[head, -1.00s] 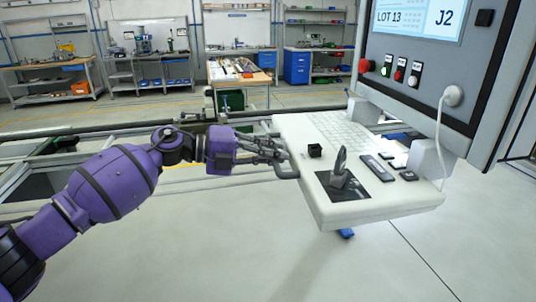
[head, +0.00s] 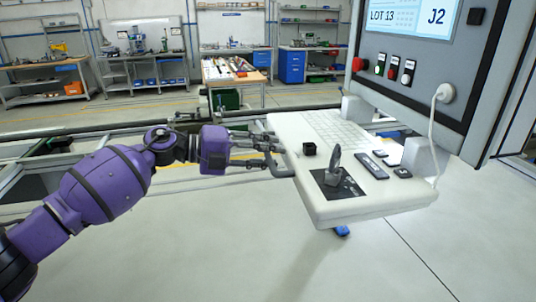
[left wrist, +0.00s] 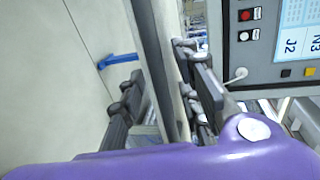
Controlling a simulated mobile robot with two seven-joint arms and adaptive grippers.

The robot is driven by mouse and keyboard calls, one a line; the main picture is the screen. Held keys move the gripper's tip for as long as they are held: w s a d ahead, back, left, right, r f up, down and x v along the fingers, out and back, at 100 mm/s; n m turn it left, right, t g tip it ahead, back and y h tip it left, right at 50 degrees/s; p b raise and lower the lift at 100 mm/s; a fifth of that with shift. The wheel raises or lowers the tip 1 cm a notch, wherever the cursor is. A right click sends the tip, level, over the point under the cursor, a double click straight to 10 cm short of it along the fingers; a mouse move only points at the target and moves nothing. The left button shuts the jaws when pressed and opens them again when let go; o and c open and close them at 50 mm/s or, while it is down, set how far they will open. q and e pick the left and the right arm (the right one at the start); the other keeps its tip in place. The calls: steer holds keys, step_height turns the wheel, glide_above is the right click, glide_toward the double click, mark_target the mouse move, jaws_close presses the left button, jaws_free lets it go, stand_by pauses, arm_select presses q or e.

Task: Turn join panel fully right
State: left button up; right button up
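The join panel is a grey cabinet (head: 425,75) with a screen reading LOT 13 and J2, above a white keyboard shelf (head: 375,208). A grey bar handle (head: 284,171) sticks out from the shelf's left side. My left gripper (head: 268,152) is at this handle, its fingers spread apart. In the left wrist view the grey bar (left wrist: 163,65) runs between the two fingers, with a visible gap on the left finger's side. The cabinet (left wrist: 275,45) also shows there, at upper right. My right gripper is not in view.
A small black cup-like part (head: 309,149) and a grey lever on a dark plate (head: 333,172) sit on the shelf. A white cable (head: 437,125) hangs from the cabinet. A conveyor frame (head: 70,140) runs behind my arm.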

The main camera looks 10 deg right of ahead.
arm_select(q)
steer(key=v, duration=1.1)
steer(key=shift+a, duration=0.45)
